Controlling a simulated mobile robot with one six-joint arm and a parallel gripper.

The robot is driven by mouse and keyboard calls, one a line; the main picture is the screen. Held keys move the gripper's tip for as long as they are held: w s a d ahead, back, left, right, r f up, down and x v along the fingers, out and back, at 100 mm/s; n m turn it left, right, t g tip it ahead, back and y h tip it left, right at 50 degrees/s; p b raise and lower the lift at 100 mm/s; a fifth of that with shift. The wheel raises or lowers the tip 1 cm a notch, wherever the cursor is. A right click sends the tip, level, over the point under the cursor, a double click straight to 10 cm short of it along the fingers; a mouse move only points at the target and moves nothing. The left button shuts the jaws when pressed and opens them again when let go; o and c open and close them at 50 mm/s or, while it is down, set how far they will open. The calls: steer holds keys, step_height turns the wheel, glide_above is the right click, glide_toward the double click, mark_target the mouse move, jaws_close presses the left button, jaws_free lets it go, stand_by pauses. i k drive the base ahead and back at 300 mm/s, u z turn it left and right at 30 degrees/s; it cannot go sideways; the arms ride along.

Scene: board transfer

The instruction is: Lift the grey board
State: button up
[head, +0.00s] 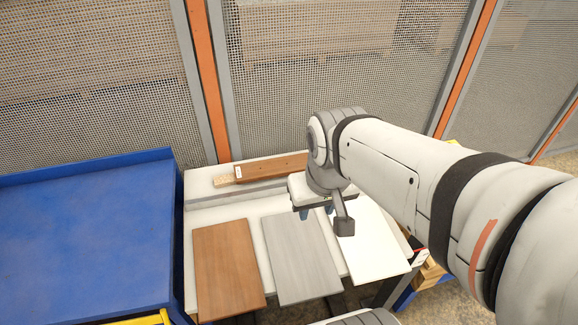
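The grey board (300,262) lies flat on the pale table, between a brown board on its left and a white board on its right. My gripper (316,212) hangs above the table near the grey board's far right corner. Its two blue fingertips show apart, with nothing seen between them. My wrist and arm hide part of the table behind and to the right.
The brown board (228,268) and the white board (372,250) flank the grey one with narrow gaps. A brown wooden beam (275,167) lies at the table's back. A blue bench (80,235) stands left. Mesh fencing (310,70) closes off the back.

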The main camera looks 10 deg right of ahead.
mark_target(305, 269)
steer(key=z, duration=1.95)
steer(key=k, duration=1.35)
steer(key=z, duration=0.3)
